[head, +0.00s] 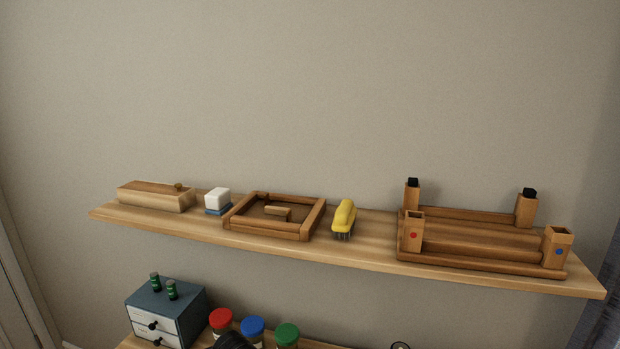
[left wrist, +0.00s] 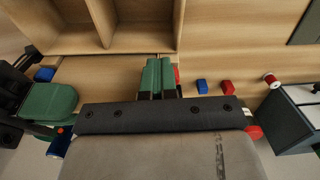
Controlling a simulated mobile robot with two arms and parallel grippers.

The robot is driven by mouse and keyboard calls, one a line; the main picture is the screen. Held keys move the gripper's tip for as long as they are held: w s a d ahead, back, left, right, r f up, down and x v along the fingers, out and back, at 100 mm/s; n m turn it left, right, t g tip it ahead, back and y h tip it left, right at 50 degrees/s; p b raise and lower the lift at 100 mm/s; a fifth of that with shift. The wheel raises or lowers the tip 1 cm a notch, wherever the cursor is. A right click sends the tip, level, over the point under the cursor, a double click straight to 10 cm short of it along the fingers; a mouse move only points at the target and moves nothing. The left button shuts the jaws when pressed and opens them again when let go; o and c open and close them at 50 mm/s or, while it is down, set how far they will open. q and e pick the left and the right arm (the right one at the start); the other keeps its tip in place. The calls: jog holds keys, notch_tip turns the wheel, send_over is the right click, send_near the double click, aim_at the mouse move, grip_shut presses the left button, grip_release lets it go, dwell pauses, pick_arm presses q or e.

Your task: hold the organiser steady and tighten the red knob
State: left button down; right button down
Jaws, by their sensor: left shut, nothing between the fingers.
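In the left wrist view, my left gripper (left wrist: 157,66) is shut and empty, its two green fingers side by side over the wooden desk. A wooden unit with open compartments (left wrist: 136,25), which looks like the organiser, stands just beyond the fingertips. I cannot tell whether the fingers touch it. A small red piece (left wrist: 177,75) shows at the right of the fingers, partly hidden. I cannot tell whether it is the red knob. The head view looks too high to show the organiser.
Small blue (left wrist: 202,86) and red (left wrist: 228,87) blocks and a red-and-white spool (left wrist: 271,79) lie right of the fingers. A drawer cabinet (head: 170,310) stands near lidded jars (head: 253,328). A loaded wall shelf (head: 370,252) hangs above. A green-and-black object (left wrist: 50,104) is at left.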

pick_arm(q)
jog(key=shift+s+a+f, duration=0.2)
jog(key=shift+a+f, duration=0.55)
jog(key=shift+a, duration=0.2)
jog(key=shift+s, duration=0.2)
notch_tip(320, 180, up, 6)
jog(key=shift+w+d+r, duration=0.2)
jog(key=shift+w+d, duration=0.1)
jog(key=shift+d, duration=0.05)
dwell(0.5)
